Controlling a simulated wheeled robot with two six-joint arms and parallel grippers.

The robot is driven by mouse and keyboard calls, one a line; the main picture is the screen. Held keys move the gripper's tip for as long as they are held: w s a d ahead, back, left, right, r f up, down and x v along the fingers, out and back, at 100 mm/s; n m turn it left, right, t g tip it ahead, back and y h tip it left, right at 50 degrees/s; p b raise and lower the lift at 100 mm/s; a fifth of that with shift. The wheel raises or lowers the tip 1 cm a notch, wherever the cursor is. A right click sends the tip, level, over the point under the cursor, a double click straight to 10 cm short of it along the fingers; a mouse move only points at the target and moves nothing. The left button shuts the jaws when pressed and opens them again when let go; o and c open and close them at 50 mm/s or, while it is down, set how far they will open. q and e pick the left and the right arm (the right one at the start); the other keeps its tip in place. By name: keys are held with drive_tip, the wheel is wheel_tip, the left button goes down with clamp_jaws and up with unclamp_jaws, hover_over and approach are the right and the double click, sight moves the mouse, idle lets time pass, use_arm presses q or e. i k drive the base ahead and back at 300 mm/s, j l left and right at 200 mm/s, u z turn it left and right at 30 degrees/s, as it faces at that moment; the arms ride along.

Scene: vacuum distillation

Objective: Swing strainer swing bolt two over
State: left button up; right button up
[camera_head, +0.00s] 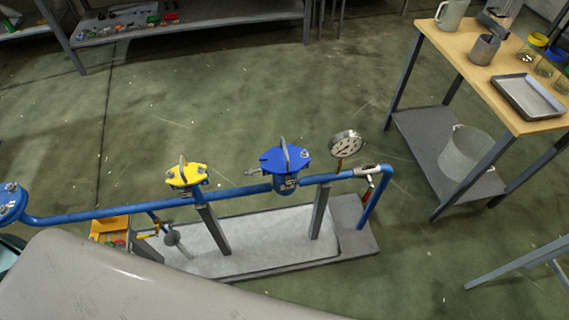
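A blue pipe run carries two lidded fittings, and I cannot tell for sure which is the strainer. One has a blue lid (285,159) with an upright grey handle and a blue body below the pipe. A small metal bolt-like piece (256,173) sticks out at its left side. The other has a yellow lid (187,175) with a similar handle, further left. The swing bolts are too small to tell apart or to see how they stand. Neither of my grippers is in view.
A pressure gauge (345,145) stands right of the blue lid. Grey posts (320,212) hold the pipe over a pale tray (262,240). A wooden-topped table (470,70) with vessels stands at right, a shelf (190,32) at the back. Green floor between is clear.

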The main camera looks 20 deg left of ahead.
sight(255, 171)
drive_tip(key=j, duration=0.5)
drive_tip(key=k+j+z, duration=0.1)
drive_tip(key=j, duration=0.4)
drive_tip(key=k+j, duration=0.1)
drive_tip(key=j, duration=0.4)
drive_tip(key=z, duration=0.05)
